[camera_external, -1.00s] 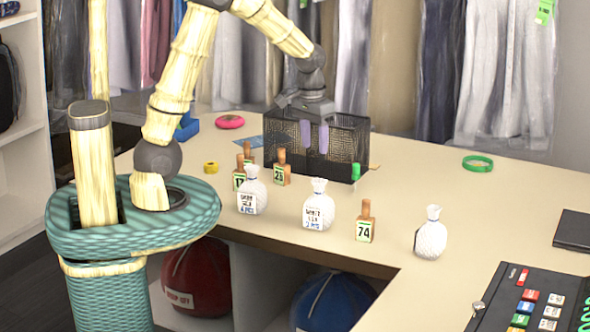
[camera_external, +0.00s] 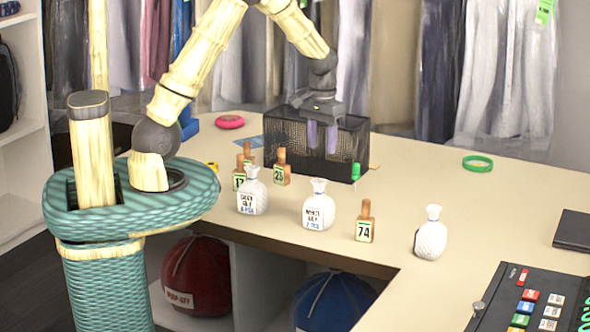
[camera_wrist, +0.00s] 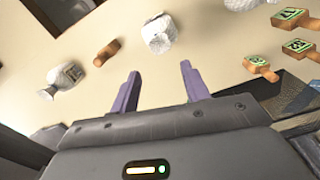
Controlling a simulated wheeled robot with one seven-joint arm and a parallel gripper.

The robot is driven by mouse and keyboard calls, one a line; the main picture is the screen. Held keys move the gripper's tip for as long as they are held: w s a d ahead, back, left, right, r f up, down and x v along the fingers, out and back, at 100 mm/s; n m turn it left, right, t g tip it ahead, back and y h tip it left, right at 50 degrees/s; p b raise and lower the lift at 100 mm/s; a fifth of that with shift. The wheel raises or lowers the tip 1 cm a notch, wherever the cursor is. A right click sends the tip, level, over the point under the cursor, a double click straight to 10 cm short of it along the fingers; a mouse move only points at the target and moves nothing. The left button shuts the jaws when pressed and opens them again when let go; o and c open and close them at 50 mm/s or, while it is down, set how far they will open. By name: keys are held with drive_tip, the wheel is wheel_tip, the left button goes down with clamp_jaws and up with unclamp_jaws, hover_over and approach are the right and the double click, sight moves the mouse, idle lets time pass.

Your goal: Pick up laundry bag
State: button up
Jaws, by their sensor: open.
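Three small white tied bags stand upright on the counter. The left one (camera_external: 252,192) and the middle one (camera_external: 319,207) carry printed labels; the right one (camera_external: 431,236) is plain on the side I see. My gripper (camera_external: 322,137) points down, open and empty, its purple fingers seen against the black mesh basket behind the bags. In the wrist view my gripper (camera_wrist: 160,69) has nothing between its fingers.
The black mesh basket (camera_external: 347,141) stands at the counter's back. Wooden number tags stand near the bags, one marked 74 (camera_external: 365,223). Red (camera_external: 199,278) and blue (camera_external: 332,303) bags sit beneath the counter.

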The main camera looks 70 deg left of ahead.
sight(320, 181)
wheel_tip(320, 181, down, 6)
drive_tip(key=shift+f+p, duration=0.2)
drive_tip(key=shift+p, duration=0.55)
drive_tip(key=shift+f, duration=0.1)
drive_tip(key=shift+s+f+p, duration=0.15)
drive_tip(key=shift+f+p, duration=0.05)
drive_tip(key=shift+p, duration=0.15)
drive_tip(key=shift+s+d+f+p, duration=0.1)
drive_tip(key=shift+f+p, duration=0.4)
drive_tip(key=shift+f, duration=0.65)
drive_tip(key=shift+s+f+p, duration=0.1)
drive_tip(key=shift+f+p, duration=0.4)
drive_tip(key=shift+f, duration=0.65)
drive_tip(key=shift+c, duration=0.3)
clamp_jaws()
